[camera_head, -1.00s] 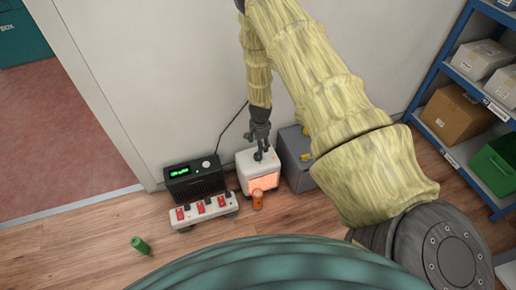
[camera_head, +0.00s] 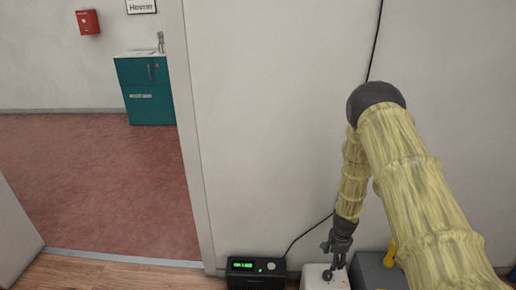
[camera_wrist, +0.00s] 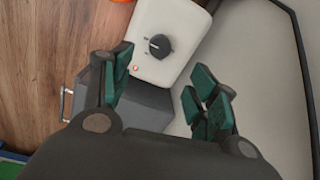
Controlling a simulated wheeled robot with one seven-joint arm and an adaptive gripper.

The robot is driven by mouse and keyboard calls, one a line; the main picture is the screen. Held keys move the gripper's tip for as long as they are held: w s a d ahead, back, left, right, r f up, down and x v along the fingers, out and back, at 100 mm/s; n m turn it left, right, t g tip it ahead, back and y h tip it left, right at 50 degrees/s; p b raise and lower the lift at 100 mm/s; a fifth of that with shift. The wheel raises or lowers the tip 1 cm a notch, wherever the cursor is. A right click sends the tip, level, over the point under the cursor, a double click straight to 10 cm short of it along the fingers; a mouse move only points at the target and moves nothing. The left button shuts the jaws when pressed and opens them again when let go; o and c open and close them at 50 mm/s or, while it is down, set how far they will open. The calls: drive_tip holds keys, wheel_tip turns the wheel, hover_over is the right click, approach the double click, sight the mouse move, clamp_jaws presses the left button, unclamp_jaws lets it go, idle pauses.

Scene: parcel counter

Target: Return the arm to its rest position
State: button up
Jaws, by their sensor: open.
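My gripper (camera_head: 335,255) hangs from my yellow-sleeved arm, pointing down over a white box-shaped device (camera_head: 318,276) against the wall. In the wrist view my gripper (camera_wrist: 165,95) is open, its green-padded fingers apart with nothing between them. The white device (camera_wrist: 165,40) with a black knob (camera_wrist: 159,46) and a small red light lies beyond the fingertips. Whether a fingertip touches it cannot be told.
A black device with a green display (camera_head: 255,267) stands left of the white one. A grey box (camera_head: 375,270) is at its right. A cable runs up the wall (camera_head: 270,130). An open doorway to a red floor (camera_head: 100,180) is at left.

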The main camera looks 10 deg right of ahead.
drive_tip(key=s+a+f+n+g+h, duration=0.1)
drive_tip(key=s+a+f+n, duration=0.15)
drive_tip(key=s, duration=0.35)
drive_tip(key=s+a+f+n, duration=0.2)
drive_tip(key=s+n, duration=0.1)
drive_tip(key=s, duration=0.3)
drive_tip(key=s+a+r+n, duration=0.1)
drive_tip(key=s+a+n, duration=0.35)
drive_tip(key=s, duration=0.45)
drive_tip(key=s+a+r+n+y, duration=0.1)
drive_tip(key=s+a+n, duration=0.4)
drive_tip(key=s, duration=0.4)
drive_tip(key=s+a+r+n, duration=0.1)
drive_tip(key=s+a+n, duration=0.2)
drive_tip(key=s+a, duration=0.45)
wheel_tip(320, 180, up, 19)
drive_tip(key=s+d+p, duration=0.1)
drive_tip(key=p, duration=1.8)
drive_tip(key=shift+d, duration=0.15)
drive_tip(key=shift+r, duration=0.1)
